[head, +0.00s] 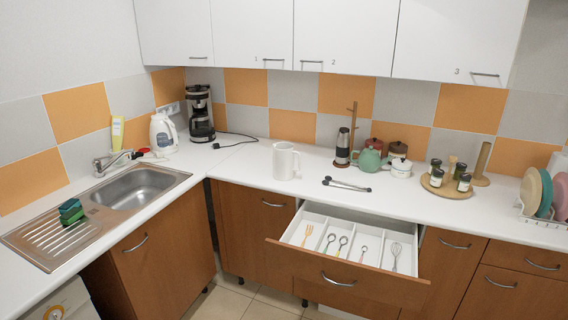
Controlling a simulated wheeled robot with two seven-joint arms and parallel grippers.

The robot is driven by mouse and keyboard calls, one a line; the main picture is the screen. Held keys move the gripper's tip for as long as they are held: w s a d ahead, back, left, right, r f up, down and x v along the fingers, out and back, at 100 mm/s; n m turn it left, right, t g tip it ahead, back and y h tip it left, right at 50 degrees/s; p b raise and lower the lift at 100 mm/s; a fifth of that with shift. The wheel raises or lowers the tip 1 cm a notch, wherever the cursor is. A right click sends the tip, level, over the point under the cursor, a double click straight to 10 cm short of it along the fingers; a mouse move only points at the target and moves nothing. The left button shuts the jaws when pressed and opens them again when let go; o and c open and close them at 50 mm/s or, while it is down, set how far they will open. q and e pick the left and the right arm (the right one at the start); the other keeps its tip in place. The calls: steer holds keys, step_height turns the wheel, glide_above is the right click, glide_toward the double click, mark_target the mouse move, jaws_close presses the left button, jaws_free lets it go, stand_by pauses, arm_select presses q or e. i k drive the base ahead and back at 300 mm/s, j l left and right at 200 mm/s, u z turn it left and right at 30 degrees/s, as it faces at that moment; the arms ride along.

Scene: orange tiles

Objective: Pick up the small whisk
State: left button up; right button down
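The small whisk (395,257) lies in the rightmost visible compartment of the open drawer (345,280). Its wire end points toward the back of the drawer and its handle toward the front. The drawer is a white divided tray behind a brown wooden front. Neither of my grippers shows in the head view.
Other utensils lie in the drawer's compartments left of the whisk, among them a wooden fork (307,234). A sink (140,187) is at left and a spice tray (446,186) at right.

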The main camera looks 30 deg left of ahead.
mark_target(394, 269)
steer(key=i+l+z, duration=0.1)
steer(key=l+z, duration=0.15)
steer(key=i+l+z, duration=0.2)
steer(key=l, duration=0.25)
steer(key=l+z, duration=0.25)
steer(key=i+l+z, duration=0.2)
steer(key=l, duration=0.15)
